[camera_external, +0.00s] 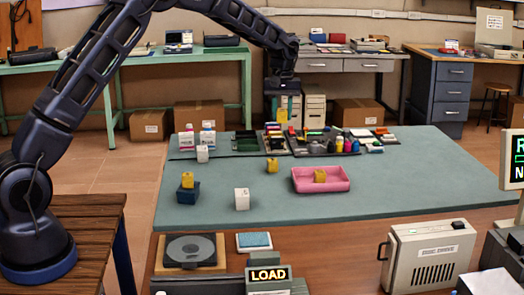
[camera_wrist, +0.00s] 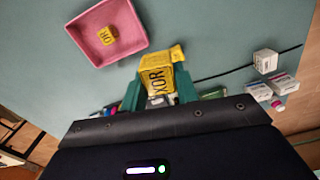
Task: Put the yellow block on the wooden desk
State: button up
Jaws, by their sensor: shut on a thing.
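My gripper (camera_external: 287,108) is in the air above the far part of the teal-topped table in the external view. In the wrist view its green fingers (camera_wrist: 158,92) are shut on a yellow block (camera_wrist: 155,78) with dark letters reading XOR. The held block also shows below the gripper in the external view (camera_external: 282,116). A wooden-topped desk (camera_external: 430,50) with grey drawers stands at the back right, apart from my gripper. A brown wooden table (camera_external: 95,212) is at the lower left, under my arm's base.
Another yellow block (camera_external: 320,176) lies in a pink tray (camera_external: 303,187). One (camera_external: 272,166) is on the teal mat (camera_external: 400,200), another (camera_external: 187,180) on a blue block (camera_external: 188,194). A white cube (camera_external: 242,199) stands in front. Bottles and parts crowd the table's back; its right is clear.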

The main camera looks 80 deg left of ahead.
jog(key=w+d+m, duration=0.2)
jog(key=w+d, duration=0.4)
jog(key=d, duration=0.6)
jog(key=w+d+m, duration=0.1)
jog(key=w+d, duration=0.5)
jog(key=d, duration=0.6)
jog(key=m, duration=0.4)
send_over(371, 261)
notch_tip(371, 261, down, 20)
jog(key=shift+s+r, duration=0.1)
jog(key=o, duration=1)
jog(key=shift+c, duration=0.2)
